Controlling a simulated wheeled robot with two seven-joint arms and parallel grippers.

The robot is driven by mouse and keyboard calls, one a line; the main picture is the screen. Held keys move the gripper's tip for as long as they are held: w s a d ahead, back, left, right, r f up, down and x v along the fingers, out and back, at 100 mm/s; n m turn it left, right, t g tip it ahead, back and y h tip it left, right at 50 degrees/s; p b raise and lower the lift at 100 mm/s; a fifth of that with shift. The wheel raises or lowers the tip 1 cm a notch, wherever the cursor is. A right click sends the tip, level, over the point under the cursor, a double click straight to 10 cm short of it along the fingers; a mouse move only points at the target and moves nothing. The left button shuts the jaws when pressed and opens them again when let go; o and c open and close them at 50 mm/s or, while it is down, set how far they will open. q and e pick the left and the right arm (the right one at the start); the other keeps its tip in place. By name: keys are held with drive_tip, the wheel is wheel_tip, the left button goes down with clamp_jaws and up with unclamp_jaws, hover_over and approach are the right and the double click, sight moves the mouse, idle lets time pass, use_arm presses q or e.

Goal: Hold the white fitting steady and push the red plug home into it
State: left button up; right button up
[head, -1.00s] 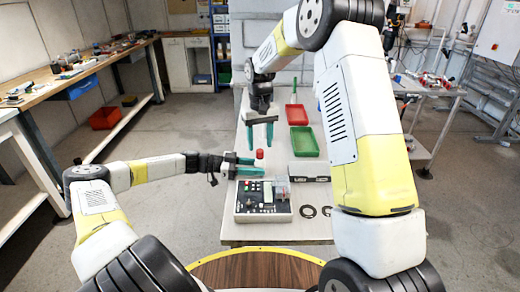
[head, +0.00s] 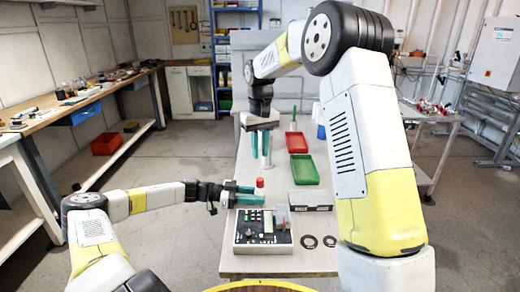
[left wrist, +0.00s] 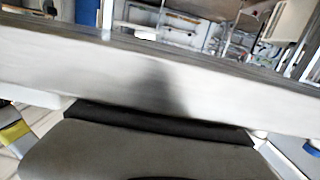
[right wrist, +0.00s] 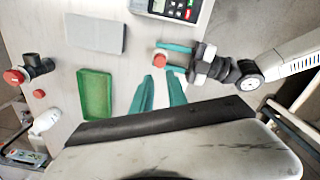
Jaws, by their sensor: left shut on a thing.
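My left gripper (head: 248,192) reaches in from the left, low over the table, and is shut on the white fitting, mostly hidden between its teal fingers. The red plug (head: 260,183) stands upright on top at the fingertips; how deep it sits I cannot tell. In the right wrist view the red plug (right wrist: 160,58) shows from above between the left gripper's fingers. My right gripper (head: 260,148) points down beyond and above the plug, apart from it. In the right wrist view its two teal fingers (right wrist: 159,92) stand apart with a gap between. The left wrist view shows neither plug nor fitting.
A control box (head: 263,232) stands on the table in front of the left gripper. A green tray (head: 303,170) and a red tray (head: 298,140) lie farther back.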

sight(260, 179)
drive_tip(key=shift+f+n, duration=0.3)
drive_tip(key=shift+n, duration=0.1)
clamp_jaws()
drive_tip(key=shift+f, duration=3.35)
drive_tip(key=shift+f, duration=0.8)
drive_tip(key=shift+r, duration=3.55)
use_arm(q)
drive_tip(key=o, duration=1.1)
drive_tip(key=shift+c, duration=0.2)
